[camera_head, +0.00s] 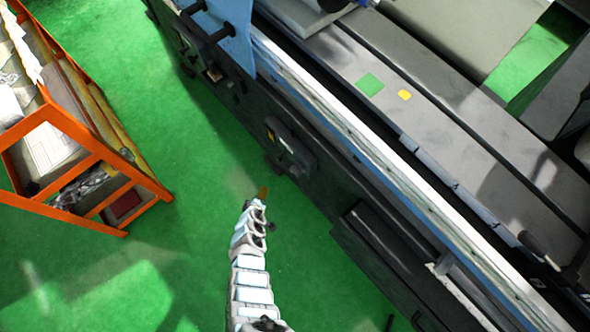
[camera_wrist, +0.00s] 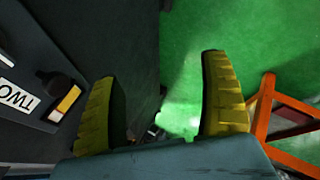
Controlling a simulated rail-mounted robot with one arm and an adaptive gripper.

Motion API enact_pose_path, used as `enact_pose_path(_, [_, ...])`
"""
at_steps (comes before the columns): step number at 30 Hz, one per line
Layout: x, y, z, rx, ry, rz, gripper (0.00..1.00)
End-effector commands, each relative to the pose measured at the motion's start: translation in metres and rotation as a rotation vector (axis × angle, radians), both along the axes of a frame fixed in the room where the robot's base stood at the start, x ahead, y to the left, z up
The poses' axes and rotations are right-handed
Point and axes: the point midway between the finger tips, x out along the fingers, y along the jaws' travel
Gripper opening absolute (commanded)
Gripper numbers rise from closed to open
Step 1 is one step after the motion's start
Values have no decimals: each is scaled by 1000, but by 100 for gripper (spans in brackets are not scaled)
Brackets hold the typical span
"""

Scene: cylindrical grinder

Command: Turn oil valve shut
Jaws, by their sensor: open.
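My gripper (camera_head: 263,193) is low beside the dark front of the grinder (camera_head: 345,165). In the wrist view my gripper (camera_wrist: 158,66) shows two ribbed yellow fingers spread wide, with nothing between them. Left of the fingers, a dark knob or handle (camera_wrist: 56,80) sits on the machine's side beside a yellow, orange and white label (camera_wrist: 66,103). It is apart from the fingers in the picture; I cannot tell for sure whether it is the oil valve. A dark panel (camera_head: 290,150) with a small yellow-orange mark lies just above my gripper in the head view.
A white "TWO" label (camera_wrist: 16,96) appears upside down on the machine. An orange-framed rack (camera_head: 70,130) with papers and bags stands at left. Green floor (camera_head: 190,180) is clear between rack and machine. A dark box (camera_head: 385,255) juts out from the machine's front.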

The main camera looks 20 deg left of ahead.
Motion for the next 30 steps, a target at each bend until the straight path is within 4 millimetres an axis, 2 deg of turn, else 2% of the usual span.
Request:
enact_pose_path(1, [-10,-2,-28,-89,27,37,78])
enact_pose_path(3, [-27,-11,-52,-226,64,88,78])
enact_pose_path(6, [-43,-28,-75,-421,92,160,78])
enact_pose_path(9, [-51,-44,-88,-616,97,230,78])
enact_pose_path(13, [-54,-65,-91,-871,72,312,78])
enact_pose_path(17, [-44,-74,-78,-1118,1,373,78])
enact_pose_path(20, [-33,-73,-59,-1297,-79,405,78])
enact_pose_path(25, [-15,-54,-14,-1564,-258,413,78])
enact_pose_path(30, [-9,-30,27,-1730,-418,378,78])
